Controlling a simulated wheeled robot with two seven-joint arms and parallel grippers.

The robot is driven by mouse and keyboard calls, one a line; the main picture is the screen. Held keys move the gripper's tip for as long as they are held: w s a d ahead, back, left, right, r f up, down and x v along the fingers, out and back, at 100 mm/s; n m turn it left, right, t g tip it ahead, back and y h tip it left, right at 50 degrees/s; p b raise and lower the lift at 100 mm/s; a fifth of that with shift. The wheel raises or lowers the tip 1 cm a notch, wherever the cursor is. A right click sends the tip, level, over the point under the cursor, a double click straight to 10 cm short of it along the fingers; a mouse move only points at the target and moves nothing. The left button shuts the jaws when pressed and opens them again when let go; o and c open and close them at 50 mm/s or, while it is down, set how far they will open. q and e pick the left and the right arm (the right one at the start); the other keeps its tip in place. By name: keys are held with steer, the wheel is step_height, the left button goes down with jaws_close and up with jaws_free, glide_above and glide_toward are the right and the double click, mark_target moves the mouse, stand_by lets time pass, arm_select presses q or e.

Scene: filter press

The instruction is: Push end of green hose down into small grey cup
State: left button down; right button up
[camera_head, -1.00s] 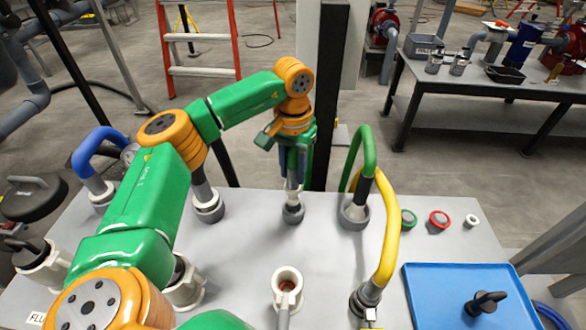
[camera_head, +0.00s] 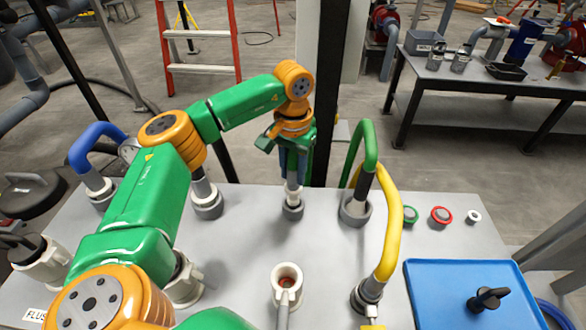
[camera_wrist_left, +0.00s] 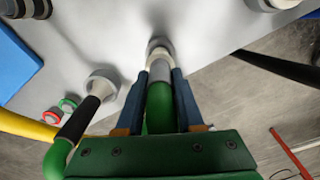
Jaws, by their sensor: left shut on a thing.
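The green hose (camera_head: 368,145) arches at the back of the bench, with one black-sleeved end in a grey socket (camera_head: 355,212). Its other end is in my left gripper (camera_head: 293,178), whose blue fingers are shut around it. The green hose (camera_wrist_left: 160,105) shows between the fingers in the left wrist view, with a pale tip pointing at the small grey cup (camera_head: 292,209). The tip is upright and meets the cup's mouth (camera_wrist_left: 160,44); how deep it sits is hidden. My right gripper is out of view.
A yellow hose (camera_head: 391,235) curves close to the right of the green one. A blue hose (camera_head: 92,145) stands at the left. A white-rimmed fitting (camera_head: 287,275) is in front. A blue tray (camera_head: 440,290) lies at the right, below green and red rings (camera_head: 441,215).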

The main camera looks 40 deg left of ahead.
mark_target(293, 183)
arm_select(q)
steer(key=shift+f+b, duration=1.25)
steer(key=shift+f, duration=0.9)
steer(key=shift+r, duration=0.1)
steer(key=shift+c, duration=2.3)
jaws_free()
